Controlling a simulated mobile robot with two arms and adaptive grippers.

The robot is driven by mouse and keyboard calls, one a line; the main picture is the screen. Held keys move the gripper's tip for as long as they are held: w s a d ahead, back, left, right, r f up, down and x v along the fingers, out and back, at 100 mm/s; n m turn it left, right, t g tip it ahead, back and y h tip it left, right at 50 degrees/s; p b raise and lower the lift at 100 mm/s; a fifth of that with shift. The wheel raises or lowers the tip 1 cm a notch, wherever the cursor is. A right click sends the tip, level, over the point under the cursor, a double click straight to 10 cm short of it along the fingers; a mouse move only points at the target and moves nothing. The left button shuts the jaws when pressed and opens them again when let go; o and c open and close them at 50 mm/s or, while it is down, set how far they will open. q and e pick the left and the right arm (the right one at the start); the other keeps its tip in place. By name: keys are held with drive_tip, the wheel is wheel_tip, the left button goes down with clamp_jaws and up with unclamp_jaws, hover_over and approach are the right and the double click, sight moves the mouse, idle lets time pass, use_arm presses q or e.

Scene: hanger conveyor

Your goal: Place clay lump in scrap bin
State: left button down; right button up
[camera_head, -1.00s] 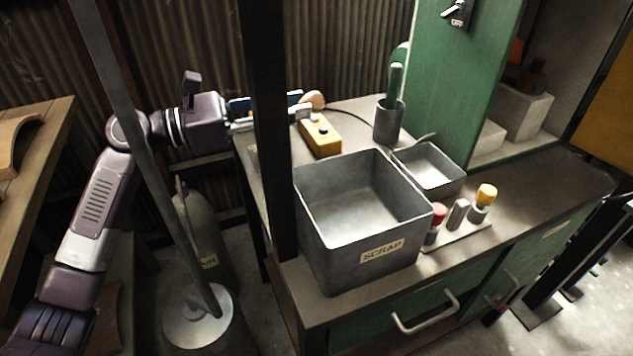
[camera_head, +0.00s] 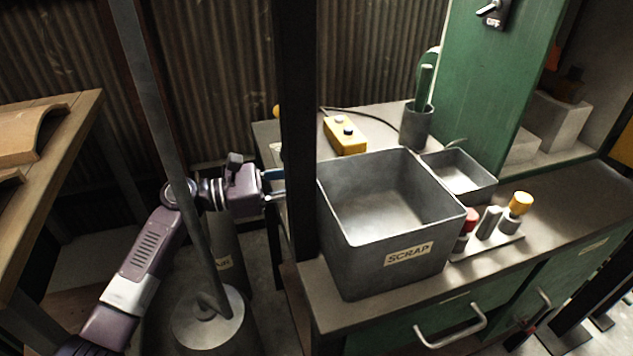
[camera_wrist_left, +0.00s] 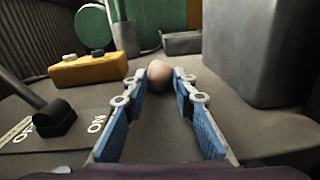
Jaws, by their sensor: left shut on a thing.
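The clay lump (camera_wrist_left: 158,76) is a small pinkish-tan ball between the blue-padded fingertips of my left gripper (camera_wrist_left: 160,82) in the left wrist view. The gripper is shut on it. In the head view my left gripper (camera_head: 273,184) is left of the scrap bin, and its fingertips and the lump are hidden behind a dark post. The scrap bin (camera_head: 408,254) is an open grey box labelled SCRAP on the bench, and it looks empty. Its wall (camera_wrist_left: 252,50) rises to the right of the lump in the left wrist view. My right gripper is out of view.
A dark vertical post (camera_head: 298,120) stands before the bench, left of the bin. Behind the bin are a yellow button box (camera_head: 345,137), a grey cup (camera_head: 416,128) and a small tray (camera_head: 462,183). A rack (camera_head: 486,246) with red and yellow items stands right.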

use_arm(q)
drive_tip(key=shift+f, duration=0.1)
drive_tip(key=shift+f, duration=0.15)
drive_tip(key=c, duration=1.6)
unclamp_jaws()
